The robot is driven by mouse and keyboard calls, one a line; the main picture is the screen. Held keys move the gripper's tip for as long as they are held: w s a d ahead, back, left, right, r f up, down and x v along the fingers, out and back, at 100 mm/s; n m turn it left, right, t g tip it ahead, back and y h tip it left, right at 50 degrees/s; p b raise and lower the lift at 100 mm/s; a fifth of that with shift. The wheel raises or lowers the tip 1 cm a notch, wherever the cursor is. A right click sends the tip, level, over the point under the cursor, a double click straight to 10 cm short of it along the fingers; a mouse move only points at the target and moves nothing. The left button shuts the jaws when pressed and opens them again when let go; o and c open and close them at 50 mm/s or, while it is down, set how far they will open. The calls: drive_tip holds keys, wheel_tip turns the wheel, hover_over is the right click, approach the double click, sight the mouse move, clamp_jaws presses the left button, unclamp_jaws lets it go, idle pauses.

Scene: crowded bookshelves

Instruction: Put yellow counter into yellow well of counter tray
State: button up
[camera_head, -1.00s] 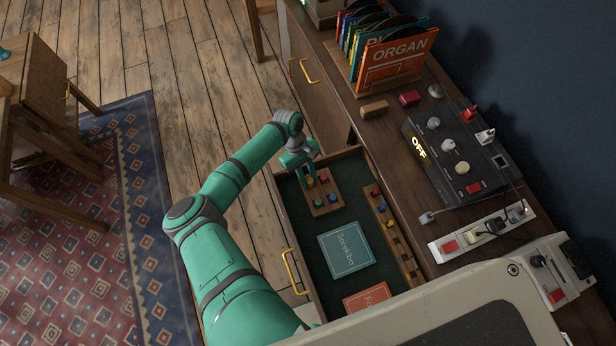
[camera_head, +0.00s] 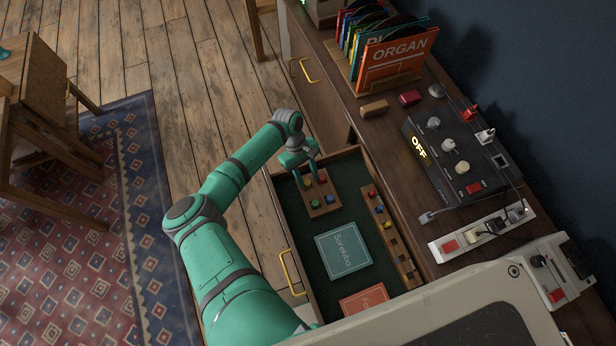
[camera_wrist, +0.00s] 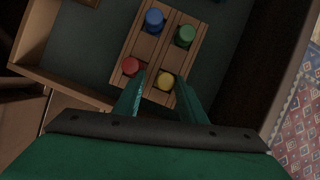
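The wooden counter tray (camera_head: 322,191) lies in the open drawer and fills the upper middle of the wrist view (camera_wrist: 166,43). The yellow counter (camera_wrist: 165,81) sits at the tray's near right well, upright as far as I can see. The red counter (camera_wrist: 131,66) is to its left, the blue counter (camera_wrist: 154,20) at far left and the green counter (camera_wrist: 185,36) at far right. My gripper (camera_wrist: 160,83) is open over the tray's near end, its fingers apart on either side of the yellow counter with visible gaps. It also shows in the head view (camera_head: 307,167).
A long wooden rack (camera_head: 392,236) with several counters lies along the drawer's right side. A teal Sorekiba card (camera_head: 344,252) and an orange card (camera_head: 364,300) lie on the drawer floor. The desktop (camera_head: 385,140) borders the drawer.

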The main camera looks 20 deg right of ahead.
drive_tip(key=v, duration=1)
drive_tip(key=shift+w+r, duration=0.15)
drive_tip(key=shift+r, duration=0.2)
drive_tip(key=o, duration=0.6)
drive_tip(key=shift+c, duration=0.2)
drive_tip(key=shift+a, duration=0.1)
drive_tip(key=v, duration=1.1)
drive_tip(key=shift+f, duration=0.1)
